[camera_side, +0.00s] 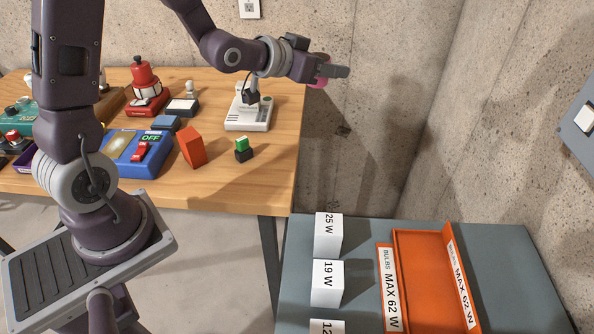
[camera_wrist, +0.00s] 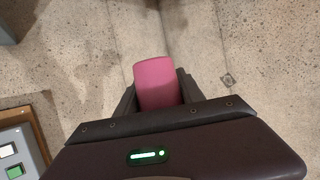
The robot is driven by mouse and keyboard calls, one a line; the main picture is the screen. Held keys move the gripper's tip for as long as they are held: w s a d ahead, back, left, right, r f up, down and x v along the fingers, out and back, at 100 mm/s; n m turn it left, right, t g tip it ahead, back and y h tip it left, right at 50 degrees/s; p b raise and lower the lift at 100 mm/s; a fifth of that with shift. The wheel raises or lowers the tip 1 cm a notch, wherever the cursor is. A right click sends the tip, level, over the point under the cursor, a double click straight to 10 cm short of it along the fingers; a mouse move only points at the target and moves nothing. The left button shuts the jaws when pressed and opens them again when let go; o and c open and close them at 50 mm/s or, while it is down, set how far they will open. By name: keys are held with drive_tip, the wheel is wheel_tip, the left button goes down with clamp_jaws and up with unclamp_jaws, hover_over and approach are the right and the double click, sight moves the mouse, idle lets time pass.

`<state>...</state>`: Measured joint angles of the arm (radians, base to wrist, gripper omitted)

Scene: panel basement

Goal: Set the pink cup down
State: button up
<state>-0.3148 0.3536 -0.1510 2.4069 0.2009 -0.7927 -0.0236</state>
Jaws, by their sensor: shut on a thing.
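The pink cup (camera_wrist: 157,82) is between the two fingers of my gripper (camera_wrist: 157,98) in the wrist view, and the fingers are shut on it. In the side view the pink cup (camera_side: 321,72) shows only in part, behind my gripper (camera_side: 335,70). My gripper is high up, off the right end of the wooden table (camera_side: 262,180), near the back concrete wall. The cup's underside and any surface straight below it are hard to make out.
The wooden table holds a white device (camera_side: 248,115), a blue box with a red switch (camera_side: 135,150), an orange block (camera_side: 191,147) and a small green-and-black block (camera_side: 243,150). A grey table (camera_side: 365,235) at front right bears white boxes (camera_side: 328,237) and an orange bin (camera_side: 425,232).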

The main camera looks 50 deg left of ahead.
drive_tip(key=s+f+m+h, duration=0.2)
drive_tip(key=s+m+h, duration=0.15)
drive_tip(key=s, duration=0.35)
drive_tip(key=n+g+y, duration=0.6)
drive_tip(key=n+y, duration=0.9)
hover_over(217, 90)
wheel_tip(217, 90, down, 9)
drive_tip(key=shift+s, duration=0.15)
wheel_tip(217, 90, down, 10)
drive_tip(key=shift+d+r, duration=0.1)
drive_tip(key=shift+r, duration=0.15)
